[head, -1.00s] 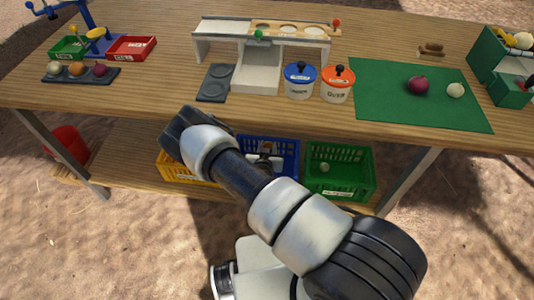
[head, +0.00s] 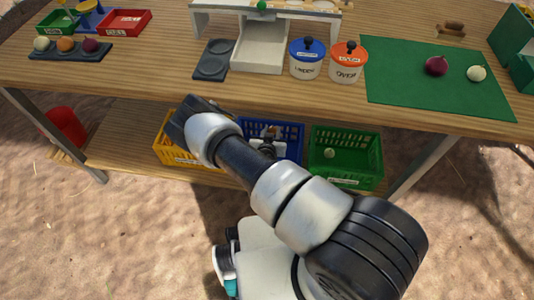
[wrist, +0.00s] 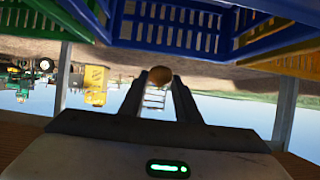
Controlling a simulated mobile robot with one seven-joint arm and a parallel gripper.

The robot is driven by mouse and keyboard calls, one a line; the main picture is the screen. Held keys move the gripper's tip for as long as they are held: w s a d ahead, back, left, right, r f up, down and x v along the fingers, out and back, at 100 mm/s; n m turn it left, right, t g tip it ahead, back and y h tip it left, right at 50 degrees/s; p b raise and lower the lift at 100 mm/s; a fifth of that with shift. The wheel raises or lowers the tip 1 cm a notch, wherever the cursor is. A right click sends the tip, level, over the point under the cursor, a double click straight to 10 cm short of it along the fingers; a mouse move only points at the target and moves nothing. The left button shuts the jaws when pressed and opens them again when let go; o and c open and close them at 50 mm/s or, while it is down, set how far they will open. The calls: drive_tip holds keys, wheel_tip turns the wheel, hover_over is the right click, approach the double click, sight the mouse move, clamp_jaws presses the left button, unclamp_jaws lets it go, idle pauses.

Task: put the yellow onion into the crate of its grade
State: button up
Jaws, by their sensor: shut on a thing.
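My gripper (wrist: 160,90) is shut on the yellow onion (wrist: 160,76), a small brownish ball between the fingertips in the wrist view. In the head view my gripper (head: 268,138) is at the blue crate (head: 292,143), partly hidden by my arm, and I cannot make out the onion there. The yellow crate (head: 172,150) stands left of the blue one, partly behind my arm. The green crate (head: 365,165) stands on the right with a pale onion (head: 329,153) inside. The wrist view appears upside down, with the blue crate (wrist: 170,35) across its top, apart from the onion.
The crates stand on a lower shelf (head: 125,145) under the wooden tabletop (head: 150,75). A red bucket (head: 67,127) is at the left. Above are two lidded pots (head: 306,65), a green mat (head: 400,85) with a red and a white onion, and a dark tray (head: 70,52) of onions.

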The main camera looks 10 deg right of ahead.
drive_tip(key=shift+f, duration=0.1)
drive_tip(key=o, duration=1.2)
drive_tip(key=p+v, duration=0.4)
drive_tip(key=v, duration=1.3)
drive_tip(key=shift+s+p, duration=0.2)
drive_tip(key=shift+p, duration=0.15)
